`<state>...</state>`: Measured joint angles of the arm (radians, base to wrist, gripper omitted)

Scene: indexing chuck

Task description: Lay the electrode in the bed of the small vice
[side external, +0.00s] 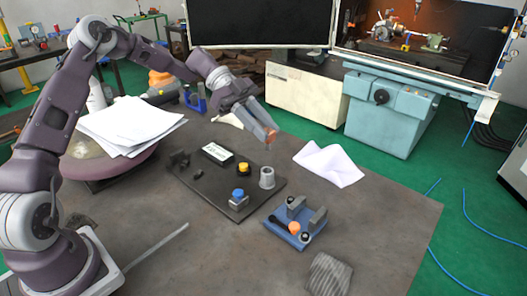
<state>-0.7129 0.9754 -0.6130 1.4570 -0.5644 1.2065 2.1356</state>
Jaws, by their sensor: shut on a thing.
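My gripper (264,130) is in the air above the far side of the dark base plate, angled down and to the right. The small blue vice (285,232) stands on the table to the lower right, well apart from my gripper. It has upright grey jaws and black-and-orange round parts. Its bed is partly hidden by these, and I see no electrode in it.
The dark base plate (188,181) carries a grey cylinder (267,178), a blue knob (238,194), a yellow knob (243,167) and a labelled box (217,154). A crumpled white sheet (330,165) lies to the right. A ribbed grey block (329,275) sits near the front. The table's right side is clear.

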